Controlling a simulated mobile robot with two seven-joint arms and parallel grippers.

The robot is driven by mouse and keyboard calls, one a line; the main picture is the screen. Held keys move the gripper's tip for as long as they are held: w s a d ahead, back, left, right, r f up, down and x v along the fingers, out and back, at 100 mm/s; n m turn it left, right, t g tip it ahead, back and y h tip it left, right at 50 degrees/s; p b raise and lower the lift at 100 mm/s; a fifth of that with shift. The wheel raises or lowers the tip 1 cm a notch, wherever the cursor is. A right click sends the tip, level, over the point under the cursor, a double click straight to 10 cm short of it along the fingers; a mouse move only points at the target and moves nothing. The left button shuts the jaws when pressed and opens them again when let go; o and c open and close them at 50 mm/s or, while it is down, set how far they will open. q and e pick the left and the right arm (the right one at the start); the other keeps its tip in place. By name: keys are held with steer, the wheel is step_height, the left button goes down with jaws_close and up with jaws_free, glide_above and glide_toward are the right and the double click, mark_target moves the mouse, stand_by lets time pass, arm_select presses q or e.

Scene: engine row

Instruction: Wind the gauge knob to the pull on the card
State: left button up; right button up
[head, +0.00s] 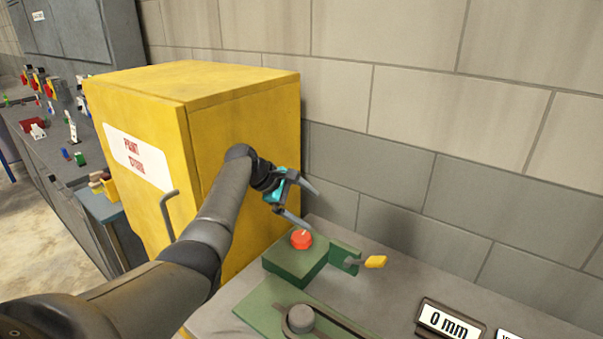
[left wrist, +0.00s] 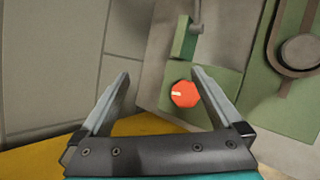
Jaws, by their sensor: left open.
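The gauge knob, a red round knob with a pale mark (head: 301,239), sits on top of a green block (head: 297,264) on the grey bench. My left gripper (head: 310,207) is open and empty, above and behind the knob in the head view. A sign reading "0 mm" (head: 444,321) stands at the bottom right. A second white card (head: 509,334) beside it is cut off, so I cannot read it. My right gripper is not in view.
A yellow cabinet (head: 245,130) stands left of the bench, close to my left arm. A yellow-tipped lever (head: 375,262) sticks out beside the block. A green plate with a grey round post (head: 300,318) lies in front. A block wall stands behind.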

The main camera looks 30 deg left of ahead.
arm_select(q)
step_height(320, 180, up, 8)
steer(key=w+a+n+t+h, duration=0.2)
steer(key=n+t+h, duration=0.1)
steer(key=n, duration=0.6)
steer(key=shift+a+t, duration=0.25)
steer(key=shift+t, duration=0.25)
steer(key=shift+s+d+f, duration=0.1)
steer(key=shift+f, duration=0.15)
